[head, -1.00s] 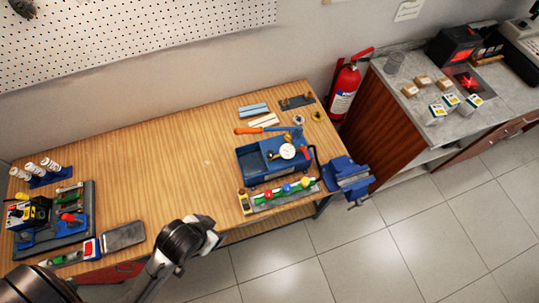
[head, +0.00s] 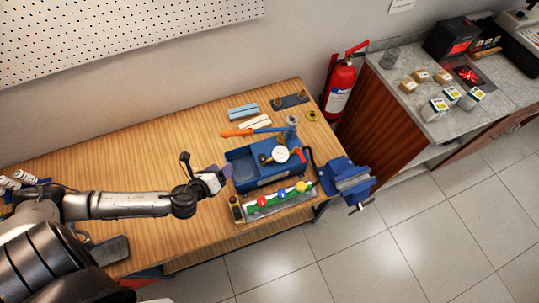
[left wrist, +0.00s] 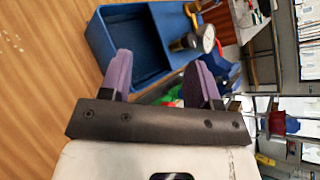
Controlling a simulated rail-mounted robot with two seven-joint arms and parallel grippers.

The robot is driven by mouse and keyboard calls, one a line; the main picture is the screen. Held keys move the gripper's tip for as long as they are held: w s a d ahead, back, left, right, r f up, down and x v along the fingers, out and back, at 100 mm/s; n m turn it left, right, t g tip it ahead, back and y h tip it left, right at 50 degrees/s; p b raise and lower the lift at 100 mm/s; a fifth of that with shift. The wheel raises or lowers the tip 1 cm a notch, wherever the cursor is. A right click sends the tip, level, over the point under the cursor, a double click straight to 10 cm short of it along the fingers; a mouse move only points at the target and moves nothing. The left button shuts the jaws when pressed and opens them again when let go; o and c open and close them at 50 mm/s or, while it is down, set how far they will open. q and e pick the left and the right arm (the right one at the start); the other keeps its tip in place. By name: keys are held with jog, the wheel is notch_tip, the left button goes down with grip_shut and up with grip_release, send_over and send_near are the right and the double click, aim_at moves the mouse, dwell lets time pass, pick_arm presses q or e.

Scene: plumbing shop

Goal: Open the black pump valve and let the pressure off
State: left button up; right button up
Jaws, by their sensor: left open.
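The blue test pump (head: 258,178) stands near the right end of the wooden bench, with an open tub, a round white gauge (head: 280,154) and an orange-handled lever (head: 238,132). A small dark knob (head: 265,158) beside the gauge looks like the black valve; its setting is too small to tell. In the left wrist view the tub (left wrist: 128,45) is ahead, with a dark knob (left wrist: 184,43) beside the gauge (left wrist: 208,38). My left gripper (head: 221,173) is open and empty at the left end of the pump, apart from the knob. My right gripper is not in view.
A rack of coloured-handled valves (head: 280,201) lies along the bench's front edge, before the pump. A blue vise (head: 346,178) is at the right edge. Light blue and white bars (head: 243,112) lie behind. A red fire extinguisher (head: 340,88) stands beyond. The bench's back left is clear.

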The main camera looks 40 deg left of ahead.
aim_at(262, 157)
pick_arm(q)
jog(key=w+d+f+m+h, duration=0.1)
jog(key=w+m, duration=0.2)
jog(key=w, duration=0.1)
jog(key=w+d+f+m+h+p, duration=0.1)
jog(key=w+d+m, duration=0.1)
jog(key=w+m, duration=0.1)
jog(key=w+d+f+m+h, duration=0.1)
jog(key=w+d+f+m, duration=0.1)
jog(key=w+m, duration=0.2)
jog(key=shift+w+d, duration=0.2)
jog(key=shift+w, duration=0.15)
jog(key=shift+w+d+f, duration=0.1)
jog(key=shift+w+f, duration=0.15)
jog(key=shift+w, duration=0.25)
jog(key=shift+w+f, duration=0.1)
jog(key=shift+w, duration=0.15)
jog(key=c, duration=0.9)
